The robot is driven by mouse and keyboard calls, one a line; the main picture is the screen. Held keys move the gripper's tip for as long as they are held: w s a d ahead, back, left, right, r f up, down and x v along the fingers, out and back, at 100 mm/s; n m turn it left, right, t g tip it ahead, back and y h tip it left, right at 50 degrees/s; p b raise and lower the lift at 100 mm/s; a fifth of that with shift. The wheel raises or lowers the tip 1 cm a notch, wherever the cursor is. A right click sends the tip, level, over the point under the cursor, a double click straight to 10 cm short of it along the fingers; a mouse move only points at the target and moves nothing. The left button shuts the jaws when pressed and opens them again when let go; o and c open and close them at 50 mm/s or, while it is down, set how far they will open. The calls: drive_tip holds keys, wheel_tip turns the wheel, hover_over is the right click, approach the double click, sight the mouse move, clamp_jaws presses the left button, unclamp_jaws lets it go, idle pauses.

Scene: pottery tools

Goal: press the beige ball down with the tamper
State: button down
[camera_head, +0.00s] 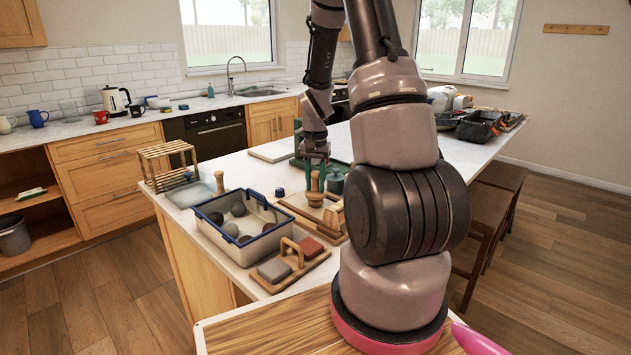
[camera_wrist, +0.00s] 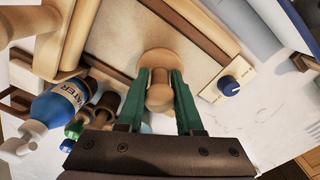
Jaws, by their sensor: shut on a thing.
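My gripper (camera_head: 315,168) is over the work table and points down. In the wrist view its green fingers (camera_wrist: 160,76) are closed on both sides of the wooden tamper's handle (camera_wrist: 159,98). The tamper's round base (camera_wrist: 176,60) is over a beige board surface. The tamper also shows in the head view (camera_head: 315,197), upright under my gripper. I cannot tell whether its base touches what is under it. I cannot make out the beige ball in either view; the area under the tamper is hidden.
A blue-rimmed bin (camera_head: 212,238) with several greyish balls stands left of the tamper. In front lies a board (camera_head: 313,262) with blocks and a wooden handle. A wooden rack (camera_head: 150,163) stands at back left. A blue water bottle (camera_wrist: 62,105) is close by in the wrist view.

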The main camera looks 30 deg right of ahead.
idle(0.4)
drive_tip(key=shift+r, duration=0.85)
drive_tip(key=shift+f, duration=1.05)
drive_tip(key=shift+r, duration=0.1)
drive_tip(key=shift+r, duration=0.85)
drive_tip(key=shift+r, duration=2.5)
